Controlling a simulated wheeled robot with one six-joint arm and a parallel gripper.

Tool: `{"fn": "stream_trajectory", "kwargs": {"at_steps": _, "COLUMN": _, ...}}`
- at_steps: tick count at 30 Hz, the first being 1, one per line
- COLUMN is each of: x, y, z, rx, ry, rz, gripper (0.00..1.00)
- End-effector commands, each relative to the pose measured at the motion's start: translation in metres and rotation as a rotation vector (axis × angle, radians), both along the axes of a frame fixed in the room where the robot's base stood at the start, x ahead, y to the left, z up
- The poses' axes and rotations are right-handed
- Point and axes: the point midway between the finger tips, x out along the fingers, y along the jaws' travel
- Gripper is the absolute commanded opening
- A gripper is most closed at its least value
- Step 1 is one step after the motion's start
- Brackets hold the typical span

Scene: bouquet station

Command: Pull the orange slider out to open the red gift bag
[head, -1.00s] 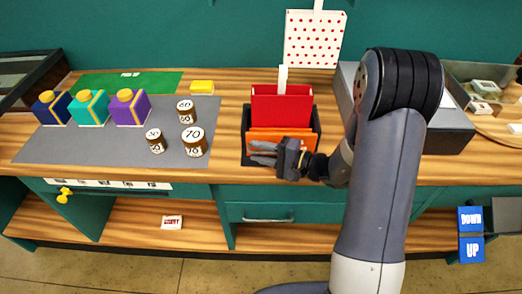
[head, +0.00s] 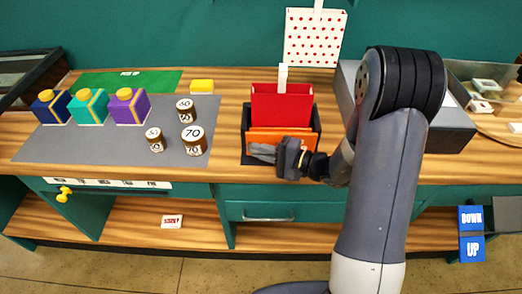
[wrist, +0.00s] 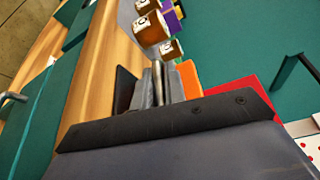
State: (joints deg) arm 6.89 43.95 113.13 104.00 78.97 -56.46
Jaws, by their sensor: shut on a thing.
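The red gift bag (head: 282,103) stands upright in a black holder (head: 246,122) on the counter, with a white tag at its top. The orange slider (head: 270,137) is a flat panel low in front of the bag, inside the holder. In the wrist view the slider (wrist: 190,80) shows right beside my fingers, with a red strip of the bag (wrist: 235,88) behind my gripper body. My gripper (head: 262,152) is at the holder's front, its fingers closed together against the slider's lower front. The fingers (wrist: 158,88) hide the exact grip point.
Labelled brown jars (head: 194,140) and coloured bottles (head: 130,108) stand on a grey mat (head: 70,145) to the left. A grey box (head: 440,128) stands to the right. A dotted white bag (head: 314,40) is at the back wall. Bare counter lies around the holder.

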Motion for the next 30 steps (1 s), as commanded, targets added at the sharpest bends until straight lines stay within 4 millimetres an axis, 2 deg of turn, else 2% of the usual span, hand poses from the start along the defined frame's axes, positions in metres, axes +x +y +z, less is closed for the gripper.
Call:
{"fn": "stream_trajectory", "kwargs": {"at_steps": 1, "x": -0.004, "y": 0.000, "z": -0.005, "rx": -0.003, "ry": 0.003, "rz": 0.000, "gripper": 0.00}}
{"fn": "stream_trajectory", "kwargs": {"at_steps": 7, "x": -0.020, "y": 0.000, "z": -0.005, "rx": -0.003, "ry": 0.003, "rz": -0.001, "gripper": 0.00}}
{"fn": "stream_trajectory", "kwargs": {"at_steps": 18, "x": -0.024, "y": 0.001, "z": -0.003, "rx": -0.005, "ry": 0.006, "rz": -0.001, "gripper": 0.00}}
{"fn": "stream_trajectory", "kwargs": {"at_steps": 19, "x": -0.024, "y": 0.001, "z": -0.003, "rx": -0.005, "ry": 0.006, "rz": -0.001, "gripper": 0.14}}
{"fn": "stream_trajectory", "kwargs": {"at_steps": 24, "x": -0.023, "y": 0.001, "z": -0.002, "rx": -0.004, "ry": 0.004, "rz": 0.000, "gripper": 0.27}}
{"fn": "stream_trajectory", "kwargs": {"at_steps": 26, "x": -0.023, "y": 0.001, "z": -0.002, "rx": -0.003, "ry": 0.003, "rz": 0.000, "gripper": 0.32}}
{"fn": "stream_trajectory", "kwargs": {"at_steps": 30, "x": -0.023, "y": 0.001, "z": -0.001, "rx": -0.002, "ry": 0.002, "rz": 0.000, "gripper": 0.32}}
